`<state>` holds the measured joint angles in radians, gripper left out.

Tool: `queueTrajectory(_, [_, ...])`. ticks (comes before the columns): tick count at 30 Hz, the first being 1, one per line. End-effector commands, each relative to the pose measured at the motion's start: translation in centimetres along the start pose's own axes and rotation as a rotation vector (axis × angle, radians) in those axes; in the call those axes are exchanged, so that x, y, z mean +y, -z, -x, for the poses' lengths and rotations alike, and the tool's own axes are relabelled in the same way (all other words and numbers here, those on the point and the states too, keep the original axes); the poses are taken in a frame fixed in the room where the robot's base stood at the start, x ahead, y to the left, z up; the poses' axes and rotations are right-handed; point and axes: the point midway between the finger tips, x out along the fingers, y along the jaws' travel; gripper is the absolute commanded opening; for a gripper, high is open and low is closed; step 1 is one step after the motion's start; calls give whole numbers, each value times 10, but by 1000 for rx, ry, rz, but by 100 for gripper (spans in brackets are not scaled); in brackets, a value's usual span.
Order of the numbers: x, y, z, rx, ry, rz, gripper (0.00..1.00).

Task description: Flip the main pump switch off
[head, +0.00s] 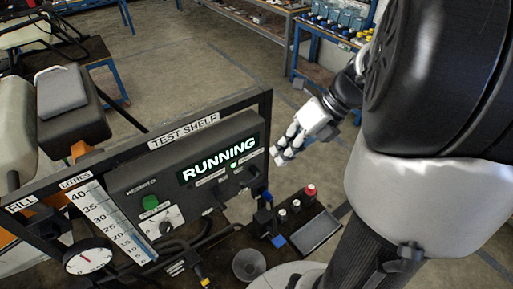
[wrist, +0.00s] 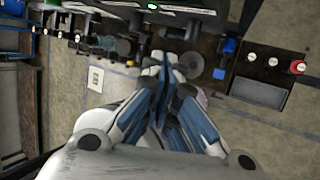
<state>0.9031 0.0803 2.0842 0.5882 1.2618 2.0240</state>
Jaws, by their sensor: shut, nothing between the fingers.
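The control panel (head: 135,185) stands under a TEST SHELF sign in the head view. Its display (head: 220,158) reads RUNNING, with a small green light (head: 234,165) below it. A green button (head: 150,202) and a rotary knob (head: 166,227) sit on its left part. Small labels and dark fittings (head: 250,176) sit under the display; the labels are too small to read, so I cannot tell which fitting is the main pump switch. My gripper (head: 279,156) is shut and empty, just right of the panel's right end. In the wrist view its closed fingers (wrist: 165,68) point towards the panel's lower edge.
A small tray (head: 319,232) and a red-topped knob (head: 310,191) lie right of the panel. A round gauge (head: 90,256) and a litre scale (head: 112,220) stand left.

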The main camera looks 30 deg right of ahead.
Motion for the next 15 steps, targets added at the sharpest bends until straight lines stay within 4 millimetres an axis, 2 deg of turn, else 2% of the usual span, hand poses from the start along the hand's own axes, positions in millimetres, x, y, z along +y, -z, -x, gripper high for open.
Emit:
queueTrajectory(9, [-1,2,-69,4,-3,1,0])
queueTrajectory(15, [-1,2,-106,5,-2,2,0])
